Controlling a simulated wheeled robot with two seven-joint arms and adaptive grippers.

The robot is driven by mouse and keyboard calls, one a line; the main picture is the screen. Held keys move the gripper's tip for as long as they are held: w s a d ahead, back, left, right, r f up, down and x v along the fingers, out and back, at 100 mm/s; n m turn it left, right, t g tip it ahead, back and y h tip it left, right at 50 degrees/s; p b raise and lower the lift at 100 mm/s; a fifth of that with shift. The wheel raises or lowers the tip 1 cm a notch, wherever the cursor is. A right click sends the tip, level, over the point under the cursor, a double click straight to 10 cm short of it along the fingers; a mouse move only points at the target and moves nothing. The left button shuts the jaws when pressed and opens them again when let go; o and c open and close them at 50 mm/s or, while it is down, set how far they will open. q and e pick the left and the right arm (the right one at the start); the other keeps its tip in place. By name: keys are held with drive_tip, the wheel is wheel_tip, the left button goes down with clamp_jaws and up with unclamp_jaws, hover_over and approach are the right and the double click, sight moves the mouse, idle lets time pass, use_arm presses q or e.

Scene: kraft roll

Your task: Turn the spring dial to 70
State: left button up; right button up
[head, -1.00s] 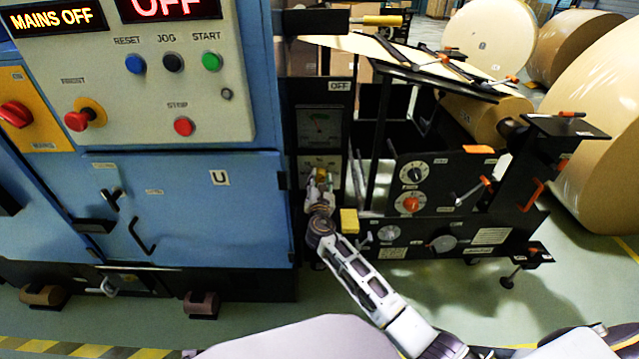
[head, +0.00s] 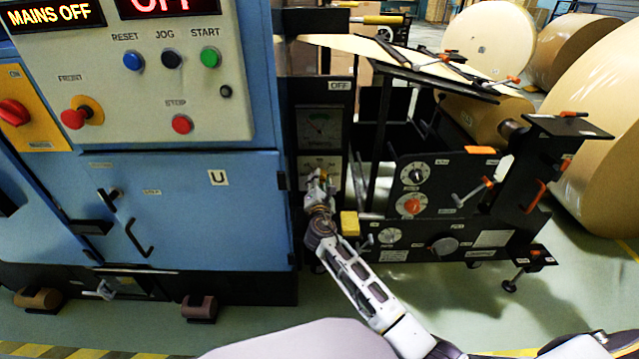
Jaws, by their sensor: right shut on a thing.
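The gripper hides most of the knob and the plate's lower part. The scale numbers are too small to read, so I cannot tell the setting. Two other round dials, one black (head: 414,174) and one orange-red (head: 411,206), are on the black stand to the right. My left gripper is not in view.
A yellow block (head: 349,223) is close right of my right wrist. The blue cabinet (head: 190,215) with handles stands to the left under a button panel (head: 175,85). Large paper rolls (head: 590,150) stand behind.

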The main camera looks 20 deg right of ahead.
drive_tip(key=o, duration=1)
drive_tip(key=shift+o, duration=0.2)
drive_tip(key=shift+s, duration=0.1)
drive_tip(key=v, duration=1.2)
drive_tip(key=shift+m, duration=0.3)
